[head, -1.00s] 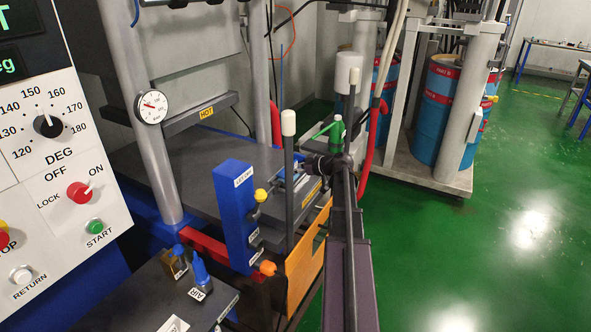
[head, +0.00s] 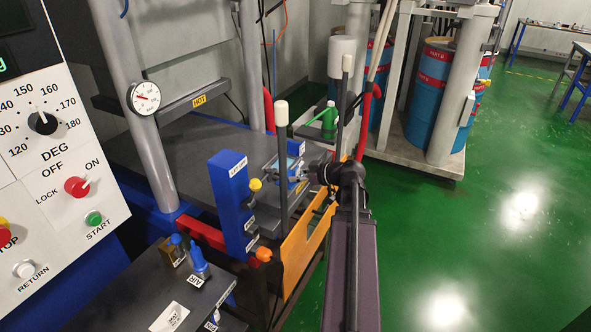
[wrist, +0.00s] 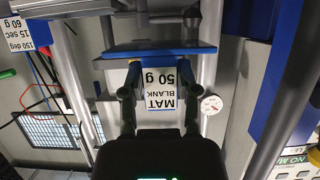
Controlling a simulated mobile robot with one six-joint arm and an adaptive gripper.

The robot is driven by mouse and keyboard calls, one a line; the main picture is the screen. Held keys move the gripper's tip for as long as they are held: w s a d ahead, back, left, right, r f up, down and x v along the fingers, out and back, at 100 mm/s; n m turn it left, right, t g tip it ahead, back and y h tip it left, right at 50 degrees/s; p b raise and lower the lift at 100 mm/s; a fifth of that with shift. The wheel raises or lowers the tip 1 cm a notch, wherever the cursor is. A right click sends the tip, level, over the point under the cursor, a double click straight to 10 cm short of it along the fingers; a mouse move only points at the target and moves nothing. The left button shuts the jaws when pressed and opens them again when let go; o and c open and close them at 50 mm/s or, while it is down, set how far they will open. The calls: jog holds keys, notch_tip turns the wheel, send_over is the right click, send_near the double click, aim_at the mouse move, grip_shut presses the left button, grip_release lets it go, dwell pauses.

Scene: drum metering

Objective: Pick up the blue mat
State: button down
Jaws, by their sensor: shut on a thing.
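The blue mat (wrist: 160,49) lies across the upper middle of the wrist view as a wide flat slab seen edge-on. A white label reading "MAT BLANK 50 g" (wrist: 161,88) shows upside down just below it. My gripper (wrist: 160,92) has a finger on each side of this labelled piece and is shut on it. In the head view, my gripper (head: 316,170) is above the front right of the dark platen, with a bluish flat thing at its tip. My wrist partly hides that spot, so contact with the surface below cannot be told.
The dark press platen (head: 190,150) stands between grey columns (head: 150,135) and bears a "HOT" sign (head: 199,99). A blue block with a yellow knob (head: 228,190) and a yellow-orange panel (head: 299,245) stand close by. Blue drums (head: 429,95) are behind. Green floor is clear at right.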

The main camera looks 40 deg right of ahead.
jog(key=shift+s+a, duration=0.15)
jog(key=shift+s, duration=0.1)
dwell(0.5)
